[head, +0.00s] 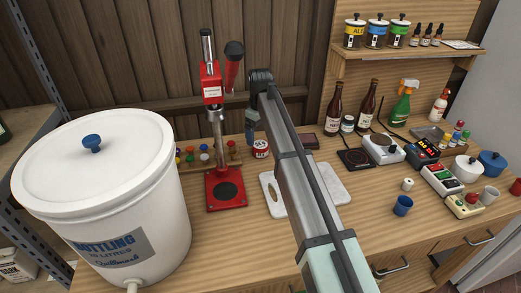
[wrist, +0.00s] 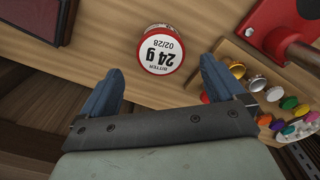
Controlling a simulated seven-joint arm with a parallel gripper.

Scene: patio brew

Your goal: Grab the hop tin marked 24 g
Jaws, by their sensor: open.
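The hop tin (wrist: 161,49) stands on the wooden bench, with a red rim and a white lid that reads 24 g, BITTER and 02/28, upside down in the wrist view. In the head view the tin (head: 261,149) is red and white and stands just right of the bottle-cap rack. My gripper (wrist: 158,82) is open and empty, its two blue fingers apart. In the wrist view the tin lies beyond the fingertips, roughly centred between them and not touched. In the head view my gripper (head: 251,126) is partly hidden behind my arm, close to the tin.
A rack of coloured caps (wrist: 268,95) sits close beside the right finger. The red capper (head: 227,188) stands left of the tin. A dark red box (head: 301,141) and white boards (head: 272,195) are nearby. A big white bucket (head: 105,210) fills the left.

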